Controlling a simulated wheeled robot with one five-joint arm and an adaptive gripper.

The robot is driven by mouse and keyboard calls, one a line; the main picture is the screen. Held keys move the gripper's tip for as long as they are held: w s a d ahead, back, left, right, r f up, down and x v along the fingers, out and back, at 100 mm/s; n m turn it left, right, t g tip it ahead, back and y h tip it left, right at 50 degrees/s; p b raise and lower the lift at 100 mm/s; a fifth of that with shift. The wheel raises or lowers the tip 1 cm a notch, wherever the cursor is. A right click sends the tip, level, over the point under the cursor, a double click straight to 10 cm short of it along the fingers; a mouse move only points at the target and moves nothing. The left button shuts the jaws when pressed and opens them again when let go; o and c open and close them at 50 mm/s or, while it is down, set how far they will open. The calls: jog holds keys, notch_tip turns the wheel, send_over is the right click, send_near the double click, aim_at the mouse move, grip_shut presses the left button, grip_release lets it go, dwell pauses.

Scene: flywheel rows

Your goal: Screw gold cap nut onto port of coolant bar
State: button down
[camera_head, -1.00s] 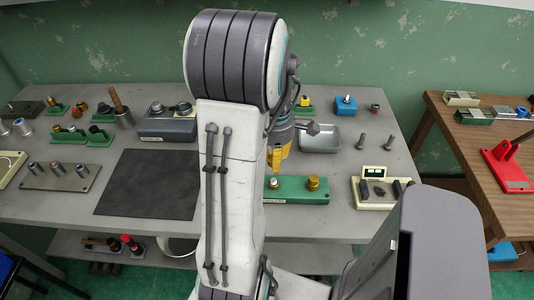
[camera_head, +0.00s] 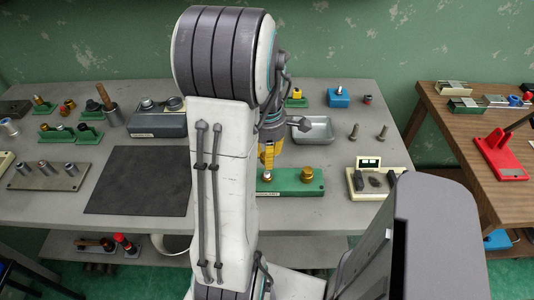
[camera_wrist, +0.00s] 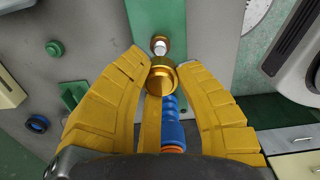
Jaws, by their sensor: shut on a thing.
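The green coolant bar (camera_head: 288,187) lies on the grey bench, just below my gripper in the head view. A gold cap (camera_head: 306,173) stands near its right end. My gripper (camera_head: 267,158) points down over the bar's left part. In the wrist view, its yellow fingers (camera_wrist: 162,70) are shut around a gold cap nut (camera_wrist: 162,78). Just beyond the nut, a port (camera_wrist: 160,44) with a pale tip and gold base stands on the green bar (camera_wrist: 158,14). The nut looks apart from that port. The fingers hide the nut in the head view.
A cream block with dark parts (camera_head: 361,191) stands right of the bar. A metal tray (camera_head: 313,131) and upright bolts (camera_head: 384,132) are behind it. A black mat (camera_head: 138,182) lies to the left. The bench is clear in front of the bar.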

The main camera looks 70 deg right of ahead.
aim_at(267, 173)
jog(key=shift+f+b, duration=1.45)
jog(key=shift+f, duration=0.55)
jog(key=shift+f+b, duration=0.9)
jog(key=shift+f, duration=0.05)
dwell(0.5)
jog(key=c, duration=0.9)
grip_release()
notch_tip(267, 173, up, 12)
dwell(0.6)
